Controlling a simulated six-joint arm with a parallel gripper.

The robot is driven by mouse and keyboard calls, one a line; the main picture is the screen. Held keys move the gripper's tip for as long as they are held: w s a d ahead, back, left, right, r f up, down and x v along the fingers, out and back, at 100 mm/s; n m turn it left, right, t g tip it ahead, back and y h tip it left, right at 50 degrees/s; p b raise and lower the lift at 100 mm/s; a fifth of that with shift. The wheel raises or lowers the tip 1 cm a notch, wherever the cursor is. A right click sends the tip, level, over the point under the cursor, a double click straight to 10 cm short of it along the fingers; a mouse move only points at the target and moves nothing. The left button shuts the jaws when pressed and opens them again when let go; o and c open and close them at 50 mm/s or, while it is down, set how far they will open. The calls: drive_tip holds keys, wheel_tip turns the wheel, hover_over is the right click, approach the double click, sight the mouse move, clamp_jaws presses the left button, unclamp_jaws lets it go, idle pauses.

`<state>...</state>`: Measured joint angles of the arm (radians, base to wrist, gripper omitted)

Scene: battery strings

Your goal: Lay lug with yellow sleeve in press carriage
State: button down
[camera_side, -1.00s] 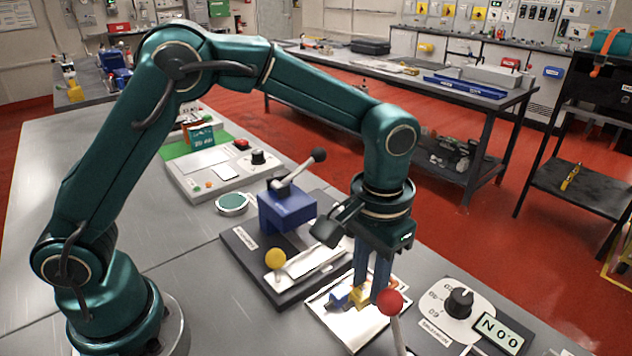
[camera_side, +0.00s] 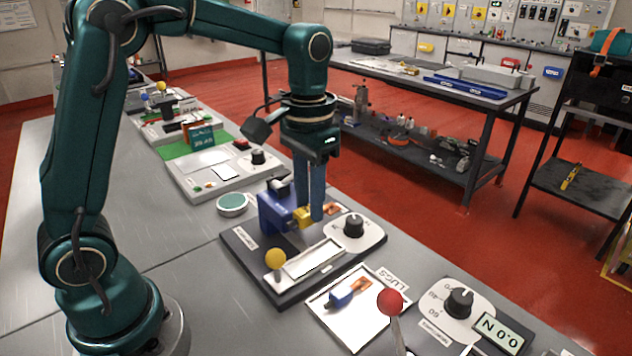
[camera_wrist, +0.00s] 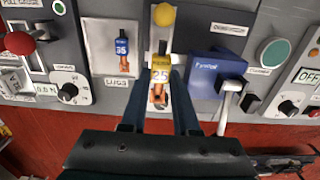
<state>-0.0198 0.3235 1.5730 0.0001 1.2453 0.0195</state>
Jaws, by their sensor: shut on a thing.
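My gripper (camera_side: 309,212) is shut on the lug with the yellow sleeve (camera_side: 303,217). In the wrist view the lug with the yellow sleeve (camera_wrist: 159,80) shows the number 25, and its copper end points toward my gripper (camera_wrist: 158,110). In the side view it is held above the press base, close to the blue press block (camera_side: 276,210). The white press carriage (camera_side: 312,260) with a yellow-knobbed handle (camera_side: 275,259) is on the dark base, in front of the block. Exact height above the carriage is hard to tell.
A lug with a blue sleeve (camera_side: 342,298) lies on the white LUGS tray (camera_side: 330,325). A red-knobbed lever (camera_side: 391,303) stands at the front, beside a dial panel with a display (camera_side: 500,335). A round green pad (camera_side: 232,203) lies left of the press.

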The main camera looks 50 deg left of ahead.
drive_tip(key=shift+f, duration=4.3)
drive_tip(key=shift+f, duration=0.2)
drive_tip(key=c, duration=0.6)
unclamp_jaws()
drive_tip(key=shift+r, duration=2.6)
